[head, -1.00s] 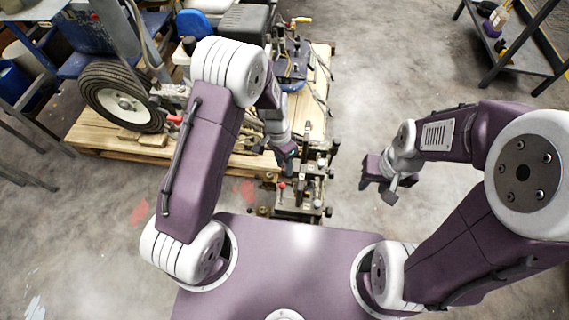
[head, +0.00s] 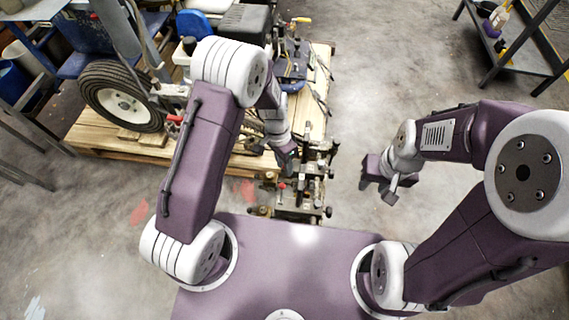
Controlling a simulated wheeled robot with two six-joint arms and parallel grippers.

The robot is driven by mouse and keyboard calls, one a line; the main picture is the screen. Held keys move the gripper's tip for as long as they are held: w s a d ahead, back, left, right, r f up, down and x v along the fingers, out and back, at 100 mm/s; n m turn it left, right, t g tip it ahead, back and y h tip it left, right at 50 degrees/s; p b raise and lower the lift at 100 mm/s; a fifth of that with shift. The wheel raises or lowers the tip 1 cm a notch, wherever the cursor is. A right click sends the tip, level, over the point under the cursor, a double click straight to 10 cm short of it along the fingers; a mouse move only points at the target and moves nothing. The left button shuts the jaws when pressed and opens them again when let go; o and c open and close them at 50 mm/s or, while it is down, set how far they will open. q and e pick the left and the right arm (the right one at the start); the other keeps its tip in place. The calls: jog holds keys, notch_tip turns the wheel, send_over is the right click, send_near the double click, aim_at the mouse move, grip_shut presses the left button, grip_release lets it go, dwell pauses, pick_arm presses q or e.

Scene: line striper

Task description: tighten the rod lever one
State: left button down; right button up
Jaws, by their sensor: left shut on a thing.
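The line striper (head: 240,85) stands on a wooden pallet, with a black tyre and a dark engine body. At its near end is a metal bracket assembly (head: 302,205) with small levers and knobs, one of them red-tipped. My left gripper (head: 287,163) is at the upper left of this assembly, shut on a small part there that its own fingers hide. I cannot tell which lever it is. My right gripper (head: 384,186) is apart from the striper, over bare floor to the right. Its fingers are too small to tell open from shut.
The wooden pallet (head: 150,145) carries the striper. A metal shelf (head: 505,60) with bottles stands at the upper right. Blue furniture and metal frames crowd the upper left. The concrete floor (head: 390,90) between the striper and the shelf is clear.

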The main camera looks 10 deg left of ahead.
pick_arm(q)
jog(key=shift+d, duration=0.1)
jog(key=r+g+p, duration=0.1)
jog(key=p, duration=0.1)
jog(key=shift+w+p, duration=0.35)
jog(key=shift+w+f+g, duration=0.1)
jog(key=shift+w+g, duration=0.1)
jog(key=shift+g, duration=0.4)
jog(key=shift+w+f+g, duration=0.1)
jog(key=shift+w+g, duration=0.1)
jog(key=shift+g, duration=0.2)
jog(key=shift+w+f+g, duration=0.15)
jog(key=shift+g, duration=0.25)
jog(key=w+g+b, duration=0.1)
jog(key=g+b, duration=0.1)
jog(key=b, duration=0.3)
jog(key=shift+f, duration=0.1)
jog(key=shift+w+r+g+b, duration=0.3)
jog(key=shift+g+b, duration=0.2)
jog(key=shift+b, duration=0.6)
